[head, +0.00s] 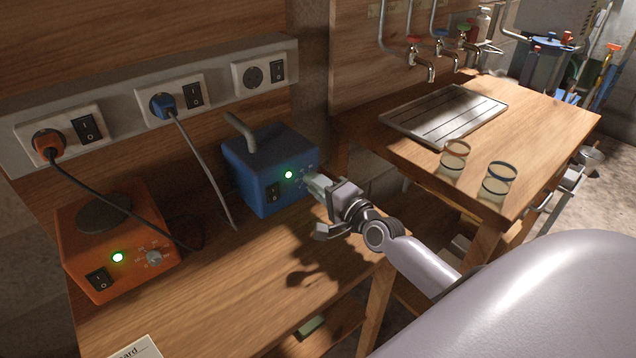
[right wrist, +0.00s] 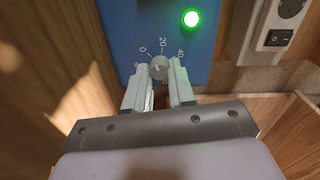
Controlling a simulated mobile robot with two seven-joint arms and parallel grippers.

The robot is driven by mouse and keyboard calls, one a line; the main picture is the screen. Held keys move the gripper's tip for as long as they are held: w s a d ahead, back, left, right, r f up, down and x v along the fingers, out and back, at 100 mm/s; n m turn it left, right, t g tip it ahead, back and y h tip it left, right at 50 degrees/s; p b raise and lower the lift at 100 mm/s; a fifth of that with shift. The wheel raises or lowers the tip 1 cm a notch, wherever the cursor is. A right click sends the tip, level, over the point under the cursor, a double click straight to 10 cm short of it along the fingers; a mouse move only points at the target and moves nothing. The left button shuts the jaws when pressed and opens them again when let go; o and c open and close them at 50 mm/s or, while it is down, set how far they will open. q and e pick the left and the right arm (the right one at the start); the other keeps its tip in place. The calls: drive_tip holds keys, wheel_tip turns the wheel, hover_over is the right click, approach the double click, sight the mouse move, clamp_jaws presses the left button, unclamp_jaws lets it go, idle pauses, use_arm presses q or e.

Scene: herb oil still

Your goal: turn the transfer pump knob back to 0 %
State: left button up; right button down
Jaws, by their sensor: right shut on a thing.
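The blue transfer pump (head: 245,185) stands on the wooden bench, its green lamp (head: 288,175) lit. My right gripper (head: 312,183) reaches its front face from the right and hides the knob in the head view. In the right wrist view the grey knob (right wrist: 160,67) sits between my two fingertips, which are shut on it. The printed marks 0, 20 and 40 show around its far side; the lower part of the scale is covered. I cannot tell for sure which mark the knob points to. My left gripper is not in view.
An orange hotplate (head: 120,235) with its own knob and lit lamp stands at the left. Cables hang from the wall sockets (head: 175,100); a grey one falls in front of the pump's left side. A side table (head: 545,125) with two glass beakers (head: 497,183) stands right.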

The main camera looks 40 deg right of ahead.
drive_tip(key=n+p, duration=0.1)
drive_tip(key=n, duration=0.3)
drive_tip(key=shift+n, duration=0.4)
drive_tip(key=shift+p, duration=0.3)
drive_tip(key=c, duration=0.9)
unclamp_jaws()
drive_tip(key=shift+c, duration=0.2)
drive_tip(key=shift+s+d+r, duration=0.1)
drive_tip(key=shift+s+d, duration=0.05)
drive_tip(key=shift+s, duration=1.65)
drive_tip(key=shift+s+d, duration=0.1)
drive_tip(key=shift+s, duration=1.7)
